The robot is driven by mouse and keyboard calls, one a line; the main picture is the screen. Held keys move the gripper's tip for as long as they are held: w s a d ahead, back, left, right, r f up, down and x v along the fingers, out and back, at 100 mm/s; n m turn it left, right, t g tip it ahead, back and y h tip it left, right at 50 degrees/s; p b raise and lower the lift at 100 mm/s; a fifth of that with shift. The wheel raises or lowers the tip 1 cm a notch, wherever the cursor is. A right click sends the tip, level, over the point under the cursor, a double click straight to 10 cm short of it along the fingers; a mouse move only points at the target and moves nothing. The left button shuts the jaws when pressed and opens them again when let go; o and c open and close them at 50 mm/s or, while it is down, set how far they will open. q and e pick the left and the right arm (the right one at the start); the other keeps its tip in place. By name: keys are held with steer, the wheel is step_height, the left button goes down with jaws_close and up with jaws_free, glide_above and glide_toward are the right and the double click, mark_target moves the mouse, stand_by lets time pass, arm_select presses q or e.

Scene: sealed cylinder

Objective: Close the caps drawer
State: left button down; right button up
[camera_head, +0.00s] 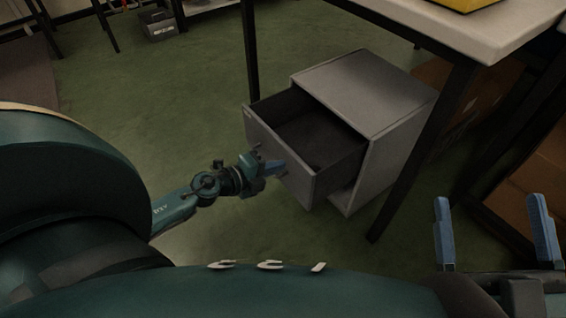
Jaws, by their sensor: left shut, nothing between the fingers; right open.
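The caps drawer (280,158) is pulled out of a grey cabinet (365,88) that stands on the floor under a table. The inside of the drawer looks dark and empty. My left gripper (280,170) is shut and empty, with its blue fingers at the outer face of the drawer front, near its middle. I cannot tell whether the fingers touch the front. My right gripper (494,232) is open and empty at the lower right, its two blue fingers pointing up, well apart from the cabinet.
A white table (480,28) with dark legs stands above and right of the cabinet, with a yellow object (462,3) on top. A dark leg runs close along the cabinet's right side. A dark bin (158,24) stands far back. Green floor left of the drawer is clear.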

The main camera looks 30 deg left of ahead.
mark_target(294, 158)
arm_select(q)
steer(key=shift+w+d, duration=0.25)
steer(key=shift+w, duration=0.3)
steer(key=shift+w+d, duration=0.2)
steer(key=shift+w, duration=0.4)
arm_select(e)
steer(key=shift+s+f, duration=0.1)
steer(key=shift+f, duration=0.1)
steer(key=shift+f, duration=0.1)
arm_select(q)
steer(key=shift+w+d+r+p, duration=0.15)
steer(key=shift+w+d+p, duration=0.15)
steer(key=shift+w, duration=0.15)
steer(key=w+d, duration=0.3)
steer(key=w, duration=0.4)
steer(key=w+d+p, duration=0.1)
steer(key=w+d, duration=0.2)
steer(key=w, duration=0.4)
steer(key=shift+w, duration=0.3)
arm_select(e)
steer(key=shift+s+a+f+m+g+h, duration=0.15)
steer(key=shift+s+f+m+g+h, duration=0.25)
steer(key=shift+f+m+g+h, duration=0.35)
arm_select(q)
steer(key=shift+a, duration=0.1)
